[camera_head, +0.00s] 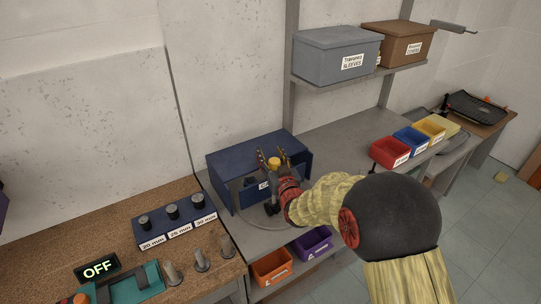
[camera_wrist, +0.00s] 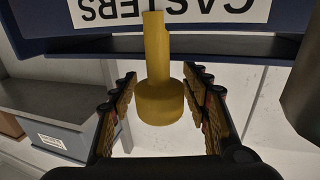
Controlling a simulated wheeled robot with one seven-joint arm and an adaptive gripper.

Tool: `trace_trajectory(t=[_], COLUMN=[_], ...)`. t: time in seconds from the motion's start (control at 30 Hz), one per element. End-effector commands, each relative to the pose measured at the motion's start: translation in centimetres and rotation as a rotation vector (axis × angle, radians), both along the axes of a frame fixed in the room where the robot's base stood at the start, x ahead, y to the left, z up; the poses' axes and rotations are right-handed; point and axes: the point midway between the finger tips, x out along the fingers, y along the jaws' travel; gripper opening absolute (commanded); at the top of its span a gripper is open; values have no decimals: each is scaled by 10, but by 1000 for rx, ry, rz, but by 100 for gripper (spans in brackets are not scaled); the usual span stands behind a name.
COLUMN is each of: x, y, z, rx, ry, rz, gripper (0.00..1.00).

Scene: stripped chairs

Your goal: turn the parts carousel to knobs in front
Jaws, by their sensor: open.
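The parts carousel shows in the head view as a dark blue housing (camera_head: 228,163) with a round grey turntable (camera_head: 284,224) at its front, partly hidden by my arm. A yellow peg with a wider round end (camera_head: 274,162) stands at the housing; it also shows in the wrist view (camera_wrist: 158,100). A white label reading CASTERS (camera_wrist: 165,12) appears upside down in the wrist view. My gripper (camera_head: 274,157) is open, with one finger on each side of the yellow peg and visible gaps between. No knobs can be made out in the carousel opening.
Left of it is a wooden bench with a blue block of black posts (camera_head: 172,212) and an OFF sign (camera_head: 97,268). Orange (camera_head: 272,267) and purple (camera_head: 311,243) bins sit below. Red (camera_head: 390,153), blue and yellow bins stand right. A shelf with a grey box (camera_head: 336,56) hangs above.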

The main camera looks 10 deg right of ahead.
Motion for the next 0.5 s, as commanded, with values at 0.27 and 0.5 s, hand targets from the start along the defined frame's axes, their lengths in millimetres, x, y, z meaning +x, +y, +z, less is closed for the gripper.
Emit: trace_trajectory(t=[0.27,0.5], x=[2,1], y=[0,0], z=[0,0], rx=[0,0], ry=[0,0], rz=[0,0], gripper=[47,33])
